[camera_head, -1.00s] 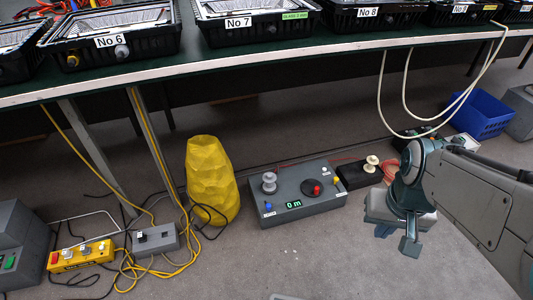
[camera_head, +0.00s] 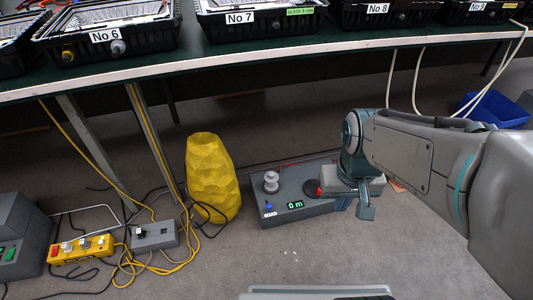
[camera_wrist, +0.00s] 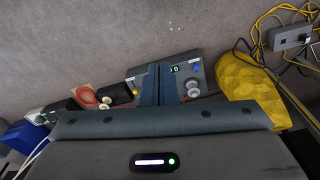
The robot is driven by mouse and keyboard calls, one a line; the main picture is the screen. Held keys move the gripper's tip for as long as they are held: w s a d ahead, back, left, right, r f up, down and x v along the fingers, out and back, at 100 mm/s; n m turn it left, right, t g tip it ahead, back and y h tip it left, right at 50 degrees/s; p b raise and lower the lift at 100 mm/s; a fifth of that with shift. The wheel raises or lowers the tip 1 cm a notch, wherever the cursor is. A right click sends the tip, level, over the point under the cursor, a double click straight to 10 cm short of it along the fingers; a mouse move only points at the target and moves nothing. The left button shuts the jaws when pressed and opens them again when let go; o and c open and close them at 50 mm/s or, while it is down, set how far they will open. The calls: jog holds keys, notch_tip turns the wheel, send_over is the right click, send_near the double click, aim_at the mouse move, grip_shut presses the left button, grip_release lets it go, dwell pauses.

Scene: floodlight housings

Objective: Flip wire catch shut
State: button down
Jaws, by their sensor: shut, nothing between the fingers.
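Black floodlight housings stand in a row on the bench, among them No 6 (camera_head: 130,43), No 7 (camera_head: 262,29) and No 8 (camera_head: 372,21). Their tops are cut off by the head view's upper edge, and I cannot make out a wire catch on any of them. My gripper (camera_head: 366,212) points down over the floor, in front of and below the bench, well apart from the housings. In the wrist view its fingers (camera_wrist: 162,68) are together with nothing between them.
A yellow faceted object (camera_head: 212,178), a yellow switch box (camera_head: 80,249) and loose cables lie left. A blue crate (camera_head: 495,108) stands right. The bench edge (camera_head: 270,58) runs across.

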jog(key=w+a+f+n+h, duration=0.5)
jog(key=w+f+n, duration=0.15)
jog(key=f, duration=0.35)
jog(key=w+a+f+n+h, duration=0.5)
jog(key=w+f+n, duration=0.15)
jog(key=f, duration=0.35)
jog(key=a+f+n+t+y, duration=0.1)
jog(key=a+f+n+t, duration=0.3)
jog(key=f, duration=0.5)
jog(key=s+a+f+n+t+y, duration=0.1)
jog(key=a+f+n+t, duration=0.3)
jog(key=f+n+t, duration=0.2)
jog(key=a+f+n+t+y, duration=0.1)
jog(key=a+f+n+t, duration=0.3)
jog(key=f+n, duration=0.4)
notch_tip(320, 180, down, 4)
jog(key=shift+s+f+t+p, duration=0.25)
jog(key=shift+s+t+p, duration=0.1)
jog(key=shift+t, duration=0.55)
jog(key=b, duration=0.5)
send_near(269, 209)
jog(key=x, duration=0.5)
jog(key=shift+w+f, duration=0.1)
jog(key=shift+w, duration=0.05)
jog(key=shift+x, duration=0.8)
